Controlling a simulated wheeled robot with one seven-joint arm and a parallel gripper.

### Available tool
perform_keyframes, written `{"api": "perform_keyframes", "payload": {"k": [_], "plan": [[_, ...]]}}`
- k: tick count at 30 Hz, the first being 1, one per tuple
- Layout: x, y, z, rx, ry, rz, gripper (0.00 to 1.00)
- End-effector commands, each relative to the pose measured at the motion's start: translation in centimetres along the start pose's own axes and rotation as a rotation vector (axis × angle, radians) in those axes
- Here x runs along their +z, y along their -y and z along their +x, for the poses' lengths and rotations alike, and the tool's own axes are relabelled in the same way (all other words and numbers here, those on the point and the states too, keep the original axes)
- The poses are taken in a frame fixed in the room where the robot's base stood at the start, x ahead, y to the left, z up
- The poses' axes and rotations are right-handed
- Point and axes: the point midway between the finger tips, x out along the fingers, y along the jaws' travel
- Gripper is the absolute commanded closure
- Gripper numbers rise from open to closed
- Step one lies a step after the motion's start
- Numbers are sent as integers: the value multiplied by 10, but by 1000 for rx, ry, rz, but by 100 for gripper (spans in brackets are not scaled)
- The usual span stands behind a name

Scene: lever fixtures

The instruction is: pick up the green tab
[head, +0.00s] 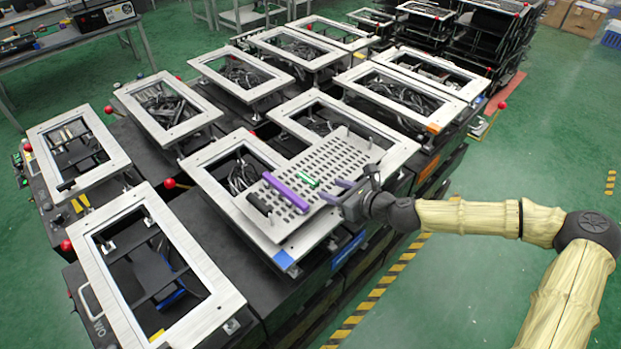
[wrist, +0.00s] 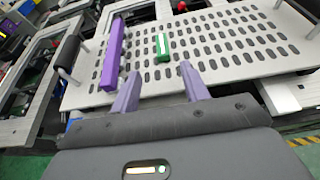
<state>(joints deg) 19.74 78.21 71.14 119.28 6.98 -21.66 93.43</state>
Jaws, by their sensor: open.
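The green tab (head: 308,181) is a small green piece on a slotted light-grey plate (head: 345,157). In the wrist view the green tab (wrist: 163,47) lies just beyond my fingertips, roughly in line with the gap between them. My gripper (head: 343,189) is open and empty, with two purple fingers pointing toward the tab. In the wrist view my gripper (wrist: 158,82) has its fingers spread apart. A longer purple bar (head: 286,193) lies on the plate left of the tab, and it also shows in the wrist view (wrist: 112,55).
A black handle (head: 258,204) is at the plate's left end. The plate rests on one of several framed black fixtures (head: 150,270) with red knobs (head: 169,183). Open green floor (head: 540,110) lies to the right.

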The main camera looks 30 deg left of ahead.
Motion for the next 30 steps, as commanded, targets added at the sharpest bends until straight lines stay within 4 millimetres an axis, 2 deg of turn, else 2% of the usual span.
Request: {"api": "perform_keyframes", "payload": {"k": [13, 24, 30], "plan": [[0, 1, 8, 0, -1, 2, 55], [0, 5, 54, 1, 0, 0, 55], [-2, 5, 57, 0, -1, 0, 55]]}}
